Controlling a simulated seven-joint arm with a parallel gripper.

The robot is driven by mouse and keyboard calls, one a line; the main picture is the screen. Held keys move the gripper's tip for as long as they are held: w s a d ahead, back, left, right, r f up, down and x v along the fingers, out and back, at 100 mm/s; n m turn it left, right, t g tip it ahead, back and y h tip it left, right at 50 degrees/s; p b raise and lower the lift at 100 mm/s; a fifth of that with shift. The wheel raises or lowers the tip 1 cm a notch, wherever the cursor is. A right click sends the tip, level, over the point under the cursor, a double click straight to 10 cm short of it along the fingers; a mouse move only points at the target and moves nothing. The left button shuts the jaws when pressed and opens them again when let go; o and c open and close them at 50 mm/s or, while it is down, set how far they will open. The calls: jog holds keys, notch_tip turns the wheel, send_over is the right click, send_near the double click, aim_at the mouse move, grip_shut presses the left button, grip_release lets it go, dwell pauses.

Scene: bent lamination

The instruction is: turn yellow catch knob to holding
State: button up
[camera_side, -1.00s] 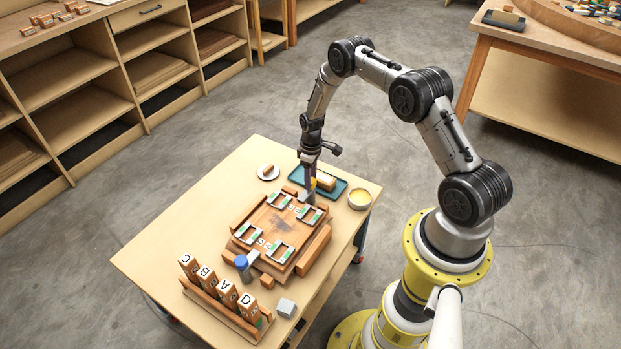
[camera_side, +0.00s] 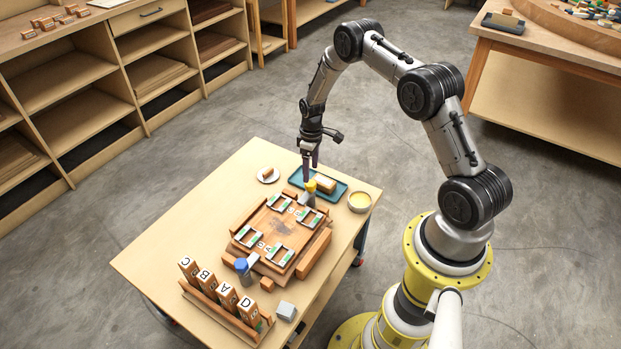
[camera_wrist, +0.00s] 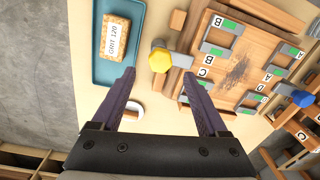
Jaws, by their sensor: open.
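The yellow catch knob (camera_side: 311,186) stands at the far edge of the wooden board fixture (camera_side: 263,221). In the wrist view, the yellow knob (camera_wrist: 159,61) is a faceted cap, with a small grey part showing beside its upper edge.
A blue knob (camera_side: 241,264) with a grey bar stands at the near edge. Lettered blocks (camera_side: 227,296) stand in a rack.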

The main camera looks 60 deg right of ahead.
aim_at(311, 182)
notch_tip(311, 182, up, 8)
jog(key=shift+d, duration=0.2)
jog(key=shift+r, duration=0.1)
